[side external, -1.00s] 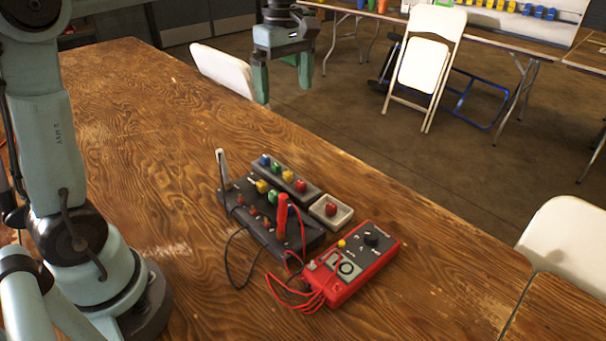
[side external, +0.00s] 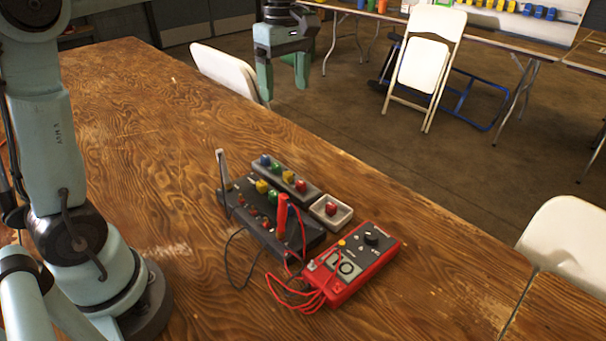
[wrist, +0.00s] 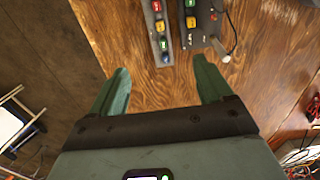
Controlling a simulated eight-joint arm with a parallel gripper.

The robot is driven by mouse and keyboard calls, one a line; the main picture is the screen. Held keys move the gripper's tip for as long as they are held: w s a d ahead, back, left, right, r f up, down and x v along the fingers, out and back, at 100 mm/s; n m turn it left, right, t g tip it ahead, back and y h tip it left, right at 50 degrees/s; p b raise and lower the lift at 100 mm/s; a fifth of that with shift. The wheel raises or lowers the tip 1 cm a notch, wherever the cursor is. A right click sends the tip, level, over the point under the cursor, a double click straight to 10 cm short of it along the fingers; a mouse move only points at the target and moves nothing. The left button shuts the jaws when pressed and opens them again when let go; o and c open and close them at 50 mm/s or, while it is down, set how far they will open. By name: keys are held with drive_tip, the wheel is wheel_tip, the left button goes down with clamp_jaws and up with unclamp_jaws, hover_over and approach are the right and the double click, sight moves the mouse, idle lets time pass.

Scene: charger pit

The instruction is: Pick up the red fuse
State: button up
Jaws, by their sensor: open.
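My gripper (side external: 284,90) is open and empty, high above the far edge of the table and well apart from the fuses. Its two fingers also show spread in the wrist view (wrist: 160,85). The pictures do not tell which red one is meant.
A dark fuse block (side external: 310,241) beside the strip holds a yellow and a green fuse. A red probe (side external: 282,216) and a dark probe (side external: 222,168) stand up from it. A red multimeter (side external: 372,262) with loose leads lies to the right. The wooden table around is clear.

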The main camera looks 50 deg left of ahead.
drive_tip(key=c, duration=0.5)
hover_over(298, 181)
wheel_tip(298, 181, down, 8)
wheel_tip(298, 181, down, 6)
drive_tip(key=shift+f, duration=0.25)
drive_tip(key=shift+w+a+f, duration=0.1)
drive_tip(key=shift+f, duration=1.4)
drive_tip(key=shift+a+f, duration=0.1)
drive_tip(key=shift+f, duration=1.4)
